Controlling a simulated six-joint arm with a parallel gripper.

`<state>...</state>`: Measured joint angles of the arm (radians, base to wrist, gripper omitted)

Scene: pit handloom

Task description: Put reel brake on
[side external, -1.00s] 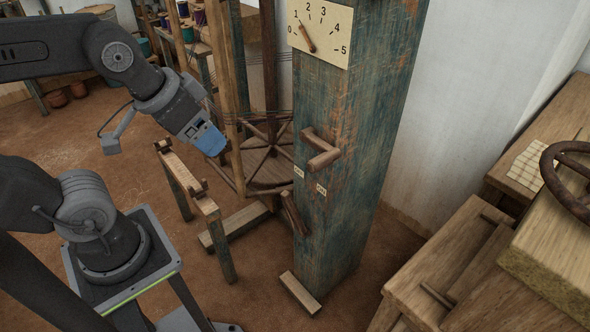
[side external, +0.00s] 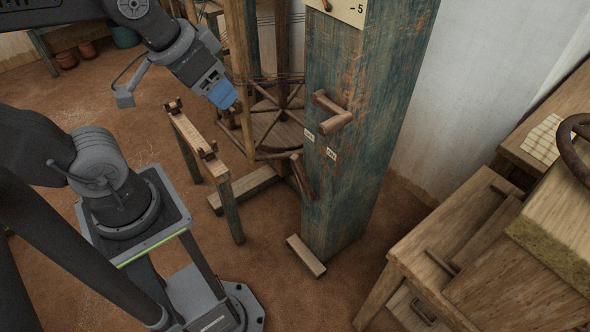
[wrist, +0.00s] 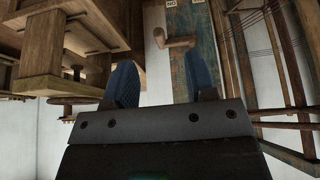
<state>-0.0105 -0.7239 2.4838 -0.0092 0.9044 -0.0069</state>
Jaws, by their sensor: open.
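A worn blue-green post (side external: 345,190) carries an upper wooden peg handle (side external: 332,110) and a lower wooden lever (side external: 302,176), which slants down to the right. Two small labels sit between them, a left one (side external: 309,136) and a right one (side external: 331,153); their text is too small to read here. I cannot tell for certain which handle is the reel brake. My gripper (side external: 224,97) is open and empty, left of the post and apart from it. In the wrist view, my two blue fingers (wrist: 163,78) are spread, with the peg handle (wrist: 176,42) beyond them and one label (wrist: 171,3) legible as "NO".
A spoked wooden reel (side external: 280,110) stands behind the post. A narrow wooden stand (side external: 203,150) is below and left of my gripper. Wooden furniture with a dark wheel (side external: 572,150) stands at the right. The brown floor in front of the post is mostly clear.

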